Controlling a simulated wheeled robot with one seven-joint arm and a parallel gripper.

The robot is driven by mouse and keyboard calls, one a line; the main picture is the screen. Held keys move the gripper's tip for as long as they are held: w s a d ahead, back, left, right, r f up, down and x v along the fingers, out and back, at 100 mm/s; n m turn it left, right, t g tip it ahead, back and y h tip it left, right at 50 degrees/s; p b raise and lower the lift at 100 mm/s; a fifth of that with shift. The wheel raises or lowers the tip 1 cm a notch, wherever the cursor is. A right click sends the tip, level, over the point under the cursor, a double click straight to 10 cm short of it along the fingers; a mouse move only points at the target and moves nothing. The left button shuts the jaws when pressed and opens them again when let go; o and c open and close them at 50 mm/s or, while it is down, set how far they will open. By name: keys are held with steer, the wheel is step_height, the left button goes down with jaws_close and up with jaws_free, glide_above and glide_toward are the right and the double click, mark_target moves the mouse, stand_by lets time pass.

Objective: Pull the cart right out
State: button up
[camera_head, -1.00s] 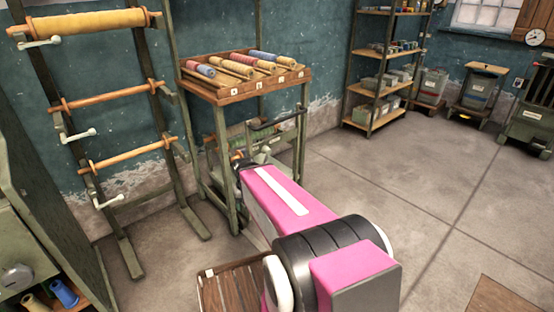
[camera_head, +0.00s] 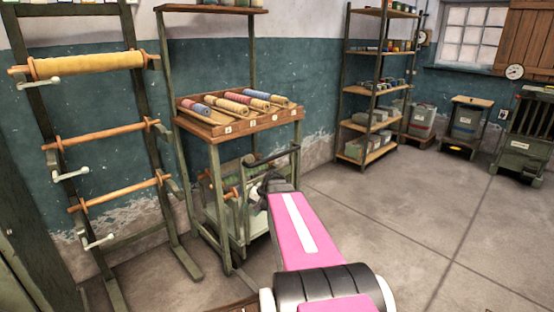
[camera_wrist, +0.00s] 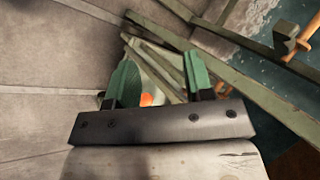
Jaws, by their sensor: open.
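The cart stands inside the green frame of the spool stand, under its wooden tray, with its dark handle bar (camera_head: 272,156) sticking out at the front right. Its pale lower body (camera_head: 258,224) shows partly behind my arm. My gripper (camera_head: 268,184) is just below and in front of the handle, partly hidden by my own wrist. In the wrist view my gripper (camera_wrist: 161,78) has its two green fingers apart. A pale green shape and an orange spot show beyond them; I see no bar clearly between the fingers.
The spool stand's tray (camera_head: 228,128) holds several thread spools above the cart. A rack with rollers and cranks (camera_head: 108,130) stands close on the left. Shelves (camera_head: 352,154) stand further back. The concrete floor (camera_head: 400,230) to the right is open.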

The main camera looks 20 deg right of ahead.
steer(key=w+d+r+m+t+y, duration=0.2)
steer(key=w+d+r, duration=0.25)
steer(key=d, duration=0.25)
steer(key=w+d+r+m+t+y, duration=0.1)
steer(key=w+d+r+t, duration=0.2)
steer(key=w+d, duration=0.35)
steer(key=m+t+y, duration=0.2)
steer(key=m+t, duration=0.1)
steer(key=t, duration=0.1)
glide_toward(279, 156)
steer(key=x, duration=1.1)
steer(key=shift+w+d, duration=0.1)
jaws_close()
